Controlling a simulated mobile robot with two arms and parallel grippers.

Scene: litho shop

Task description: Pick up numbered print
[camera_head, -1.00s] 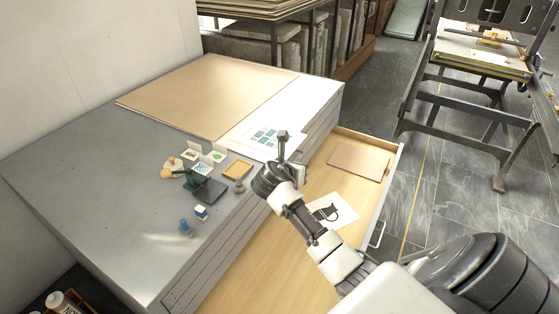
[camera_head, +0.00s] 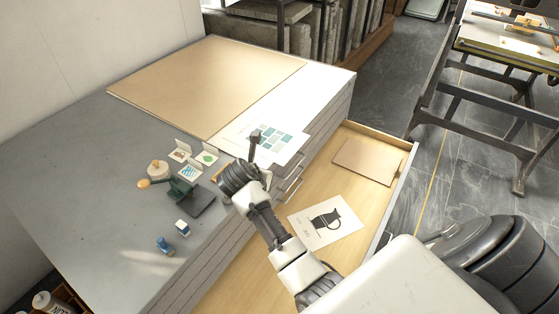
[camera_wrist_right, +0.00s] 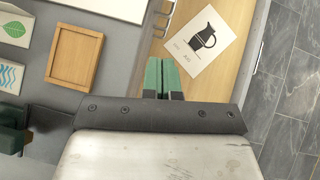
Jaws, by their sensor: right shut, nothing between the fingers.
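A white print with a dark jug picture (camera_head: 325,221) lies flat in the open wooden drawer; it also shows in the right wrist view (camera_wrist_right: 200,41), with small marks under the jug that are too small to read. My right gripper (camera_head: 255,135) is raised above the cabinet's front edge, left of the print. In the right wrist view its green fingertips (camera_wrist_right: 163,76) are together and empty, below and left of the print and apart from it. My left gripper is not in view.
The grey cabinet top (camera_head: 90,190) holds a brown board (camera_head: 205,85), a colour swatch sheet (camera_head: 265,138), small cards (camera_head: 207,156), a green stamping tool (camera_head: 188,188) and a wooden tray (camera_wrist_right: 74,56). A brown sheet (camera_head: 367,162) lies at the drawer's far end. Bare drawer floor surrounds the print.

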